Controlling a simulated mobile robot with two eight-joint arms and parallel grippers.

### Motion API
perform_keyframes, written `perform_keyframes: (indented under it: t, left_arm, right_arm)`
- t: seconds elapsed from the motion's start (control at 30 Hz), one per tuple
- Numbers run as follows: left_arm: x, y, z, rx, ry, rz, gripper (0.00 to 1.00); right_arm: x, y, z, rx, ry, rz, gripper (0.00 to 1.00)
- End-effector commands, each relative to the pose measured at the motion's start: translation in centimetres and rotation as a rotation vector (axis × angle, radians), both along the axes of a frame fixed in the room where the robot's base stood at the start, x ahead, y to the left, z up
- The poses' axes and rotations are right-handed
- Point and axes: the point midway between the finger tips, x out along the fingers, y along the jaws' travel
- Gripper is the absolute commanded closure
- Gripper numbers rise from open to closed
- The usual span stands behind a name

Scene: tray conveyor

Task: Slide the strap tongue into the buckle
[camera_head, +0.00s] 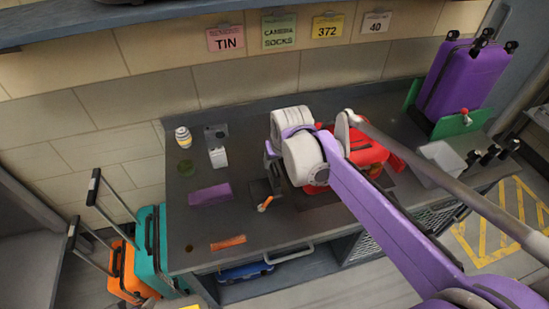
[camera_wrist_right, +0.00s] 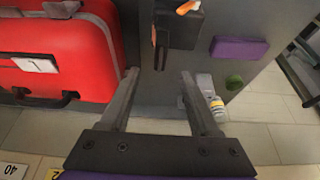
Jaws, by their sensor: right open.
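A red suitcase (camera_head: 360,150) with a black handle lies on the dark bench, partly hidden behind my right arm. It fills the left of the right wrist view (camera_wrist_right: 60,55) with a white tag. A dark block (camera_wrist_right: 178,27) with an orange piece stands on the bench; in the head view an orange-ended piece (camera_head: 265,203) shows beside a dark fixture. I cannot clearly tell the strap tongue or the buckle. My right gripper (camera_head: 270,158) is open and empty above the bench, left of the suitcase. Its fingers (camera_wrist_right: 158,78) show well apart in the wrist view. My left gripper is out of view.
A purple block (camera_head: 210,195), an orange strip (camera_head: 229,242), a striped jar (camera_head: 183,137) and a white-and-grey item (camera_head: 217,155) are on the bench. A purple suitcase (camera_head: 462,78) stands at the right. Teal (camera_head: 148,245) and orange (camera_head: 124,270) suitcases stand left. The front left bench is mostly clear.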

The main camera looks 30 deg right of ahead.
Motion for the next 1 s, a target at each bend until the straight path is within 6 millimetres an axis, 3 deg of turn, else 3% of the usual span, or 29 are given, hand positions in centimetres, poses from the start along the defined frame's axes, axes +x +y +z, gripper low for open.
perform_keyframes:
  t: [0.3, 0.5, 0.9, 1.0]
  left_arm:
    - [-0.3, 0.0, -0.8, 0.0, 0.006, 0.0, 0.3]
    - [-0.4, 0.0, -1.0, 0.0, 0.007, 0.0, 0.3]
    - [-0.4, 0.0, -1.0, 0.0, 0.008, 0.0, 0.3]
    - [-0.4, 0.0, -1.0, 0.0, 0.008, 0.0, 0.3]
  right_arm:
    - [2.2, -0.5, -5.5, 0.0, 0.0, 0.001, 0.38]
    - [3.0, -0.7, -7.6, 0.0, 0.0, 0.001, 0.38]
    - [3.3, -0.8, -8.3, 0.0, 0.0, 0.001, 0.38]
    - [3.3, -0.8, -8.2, 0.0, 0.0, 0.001, 0.54]
